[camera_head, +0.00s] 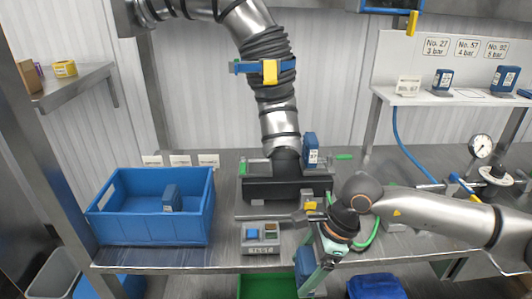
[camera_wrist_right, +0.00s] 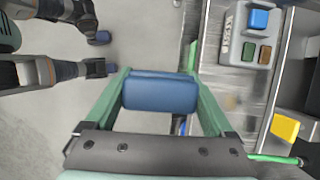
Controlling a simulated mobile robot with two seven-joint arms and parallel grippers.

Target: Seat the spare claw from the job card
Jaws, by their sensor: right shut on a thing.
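My right gripper (camera_head: 313,272) reaches over the bench's front edge, shut on a blue block-shaped claw (camera_wrist_right: 160,92). In the right wrist view the claw sits between the two green fingers, over the floor. Any number on it is hidden. One (camera_head: 311,150) is upright at the dark fixture (camera_head: 286,187) under the hanging arm. Two more (camera_head: 443,80) (camera_head: 505,79) stand on the white shelf, with an empty outlined spot (camera_head: 470,93) between them. A small card (camera_head: 408,86) stands there; its print is unclear. My left gripper is out of view.
A test box (camera_head: 261,238) with a blue button stands at the bench front. The blue bin (camera_head: 150,230) is at left. A large grey arm (camera_head: 277,100) hangs over the fixture. A gauge (camera_head: 481,147) and blue hose are at right. A green bin (camera_head: 266,286) sits below the bench.

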